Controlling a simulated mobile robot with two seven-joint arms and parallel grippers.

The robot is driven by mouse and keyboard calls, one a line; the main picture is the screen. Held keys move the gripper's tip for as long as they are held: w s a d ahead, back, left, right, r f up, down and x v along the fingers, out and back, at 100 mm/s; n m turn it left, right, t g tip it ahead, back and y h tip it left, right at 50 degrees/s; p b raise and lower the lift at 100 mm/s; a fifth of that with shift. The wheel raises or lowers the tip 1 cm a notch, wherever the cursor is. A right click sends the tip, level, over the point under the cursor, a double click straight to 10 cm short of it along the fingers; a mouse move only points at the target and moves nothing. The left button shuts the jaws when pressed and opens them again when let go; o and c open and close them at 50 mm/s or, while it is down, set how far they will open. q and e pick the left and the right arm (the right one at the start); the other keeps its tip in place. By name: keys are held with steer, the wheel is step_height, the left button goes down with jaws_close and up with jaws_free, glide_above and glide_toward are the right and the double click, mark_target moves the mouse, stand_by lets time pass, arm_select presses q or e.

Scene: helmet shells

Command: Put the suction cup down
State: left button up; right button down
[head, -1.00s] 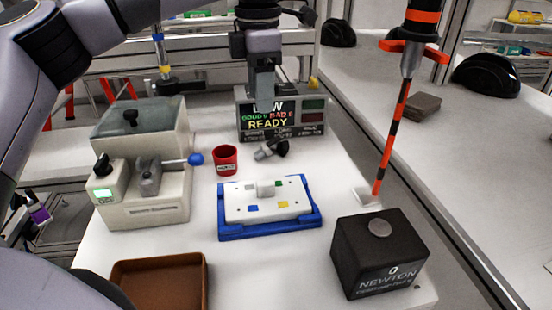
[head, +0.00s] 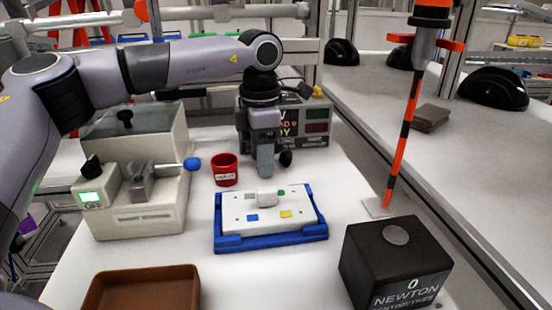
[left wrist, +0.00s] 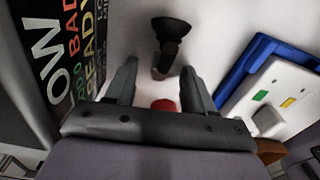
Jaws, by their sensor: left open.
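The suction cup, black with a grey stem, lies on the white table. In the left wrist view the suction cup (left wrist: 170,38) is just beyond and between the fingertips. In the head view only its dark end (head: 286,158) shows, at the right of the fingers; the rest is hidden behind them. My left gripper (head: 266,172) points down, its fingers close above the table between the red cup and the display box. In the left wrist view its fingers (left wrist: 158,85) are spread with nothing between them. My right gripper is not in view.
The red cup (head: 225,170) stands left of the gripper. A blue tray (head: 232,242) with a white plate is in front, the display box (head: 316,125) behind. A beige machine (head: 140,215) stands left, a brown tray (head: 140,285) front left, a black block (head: 395,262) front right.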

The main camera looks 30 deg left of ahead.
arm_select(q)
jaws_close()
steer(key=shift+r, duration=0.1)
